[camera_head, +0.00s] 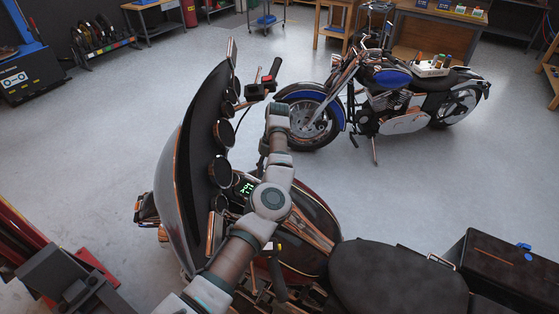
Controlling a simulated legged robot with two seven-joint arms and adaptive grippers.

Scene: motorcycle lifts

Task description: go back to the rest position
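My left arm (232,258) comes in from the bottom, left of the middle, and reaches forward over the red motorcycle. Its far end (278,120) is near the handlebar controls (258,90) and the black grip (275,67). I cannot make out the fingers there, so I cannot tell whether the gripper is open or shut, or whether it touches the handlebar. The arm covers part of the tank (318,222) and dash. A lit green display (246,188) shows beside the arm. My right gripper is not in view.
The motorcycle's dark fairing (180,185) stands close left of the arm, its black seat (395,278) to the right. A blue motorcycle (390,90) stands beyond, with a white tray (432,70) on it. Red lift parts (95,265) are at lower left. Open floor lies between.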

